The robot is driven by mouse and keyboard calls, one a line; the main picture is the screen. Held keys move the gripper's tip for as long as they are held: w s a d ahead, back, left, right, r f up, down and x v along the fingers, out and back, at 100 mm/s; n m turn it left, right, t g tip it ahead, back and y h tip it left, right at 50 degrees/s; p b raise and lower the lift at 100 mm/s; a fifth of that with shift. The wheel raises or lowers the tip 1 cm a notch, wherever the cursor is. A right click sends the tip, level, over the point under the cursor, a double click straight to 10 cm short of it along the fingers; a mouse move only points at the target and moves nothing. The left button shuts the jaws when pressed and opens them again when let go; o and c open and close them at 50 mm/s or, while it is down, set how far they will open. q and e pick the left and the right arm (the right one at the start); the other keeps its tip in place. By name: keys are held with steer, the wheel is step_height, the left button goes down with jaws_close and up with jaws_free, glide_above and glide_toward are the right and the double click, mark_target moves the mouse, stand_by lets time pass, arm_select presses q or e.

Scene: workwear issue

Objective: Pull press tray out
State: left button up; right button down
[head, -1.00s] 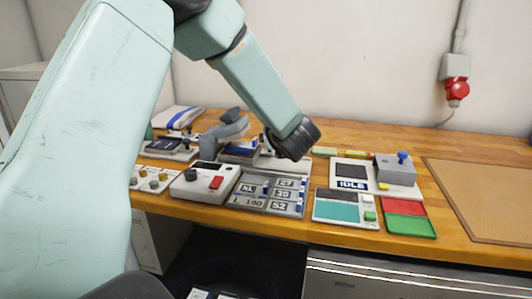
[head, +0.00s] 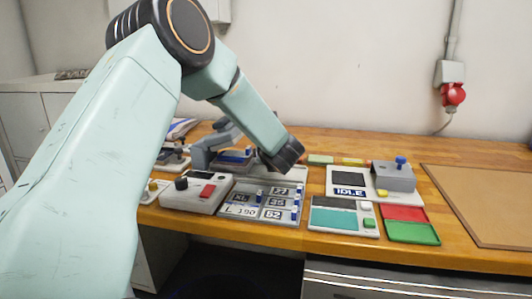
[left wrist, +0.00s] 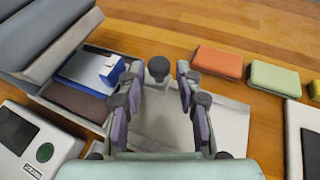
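The grey press (head: 212,147) stands at the back left of the bench, partly hidden by my left arm. Its tray (left wrist: 82,103) shows in the left wrist view, with a dark pad and a blue-and-white piece (left wrist: 92,68) on it under the raised press head (left wrist: 45,35). A dark round knob (left wrist: 158,68) stands at the tray's right side. My left gripper (left wrist: 157,88) is open, with its fingers apart on either side of the knob; I cannot tell whether they touch it. In the head view the fingers are hidden behind my wrist. My right gripper is not in view.
A grey plate (left wrist: 232,125) lies under my fingers. A control box (head: 197,192) and label board (head: 262,204) are in front. An IDLE display unit (head: 347,181) and red and green trays (head: 411,232) are to the right. Orange (left wrist: 218,61) and green (left wrist: 273,78) blocks lie behind.

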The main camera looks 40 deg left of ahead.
arm_select(q)
steer(key=shift+a+f, duration=0.2)
steer(key=shift+a, duration=0.25)
steer(key=shift+w+d+r, duration=0.1)
steer(key=shift+w+d, duration=0.05)
steer(key=shift+d, duration=0.25)
steer(key=shift+c, duration=1.4)
steer(key=shift+a, duration=0.15)
jaws_close()
